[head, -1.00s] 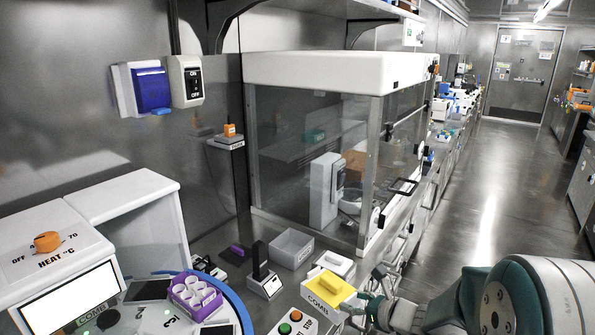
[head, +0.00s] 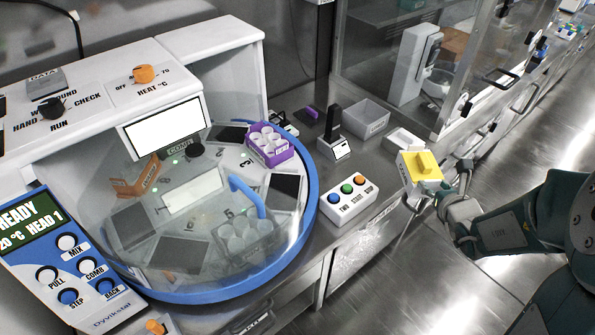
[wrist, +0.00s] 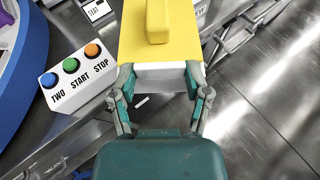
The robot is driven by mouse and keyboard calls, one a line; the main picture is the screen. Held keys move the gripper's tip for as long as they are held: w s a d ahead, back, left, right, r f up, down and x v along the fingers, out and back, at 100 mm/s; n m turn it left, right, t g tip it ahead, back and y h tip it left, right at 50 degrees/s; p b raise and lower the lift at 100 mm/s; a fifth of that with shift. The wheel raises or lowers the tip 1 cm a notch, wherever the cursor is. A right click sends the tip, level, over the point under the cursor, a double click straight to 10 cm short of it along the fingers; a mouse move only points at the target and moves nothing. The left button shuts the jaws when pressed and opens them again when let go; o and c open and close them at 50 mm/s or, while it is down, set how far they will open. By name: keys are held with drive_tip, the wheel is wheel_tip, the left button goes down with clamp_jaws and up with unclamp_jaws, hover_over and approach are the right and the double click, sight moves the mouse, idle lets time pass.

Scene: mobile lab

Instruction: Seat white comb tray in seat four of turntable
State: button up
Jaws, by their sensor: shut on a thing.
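The white comb tray (head: 405,173), with a yellow block with a raised grip (head: 426,169) on top, is at the bench's front edge. It also shows in the wrist view (wrist: 170,73). My gripper (wrist: 161,76) is shut on its near end, one finger on each side. The turntable (head: 315,205) is a round plate with a blue rim and numbered seats, left of the gripper. Numbers 3, 5 and 6 show. A dark square seat (head: 287,189) lies between 3 and 5; its own number is not readable.
A purple rack (head: 268,150) with white wells sits on the turntable near 3. A clear cover with a blue handle (head: 247,195) appears above the plate. A button box (head: 352,200) stands between turntable and tray. A black stand (head: 333,125) and grey bin (head: 366,119) are behind.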

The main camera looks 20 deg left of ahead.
drive_tip(key=s+a+r+n+g+y, duration=0.3)
drive_tip(key=a+n, duration=0.1)
drive_tip(key=a, duration=0.5)
drive_tip(key=s+a+r+n+g+y, duration=0.2)
drive_tip(key=a+r+n+g+y, duration=0.15)
drive_tip(key=a, duration=0.65)
drive_tip(key=s+a+r+n+g+y, duration=0.2)
drive_tip(key=s+a+n+g, duration=0.15)
drive_tip(key=a, duration=0.55)
drive_tip(key=shift+n, duration=0.4)
drive_tip(key=f, duration=0.9)
drive_tip(key=shift+w+f, duration=0.25)
drive_tip(key=shift+f, duration=0.15)
drive_tip(key=o, duration=1.2)
drive_tip(key=shift+c, duration=0.2)
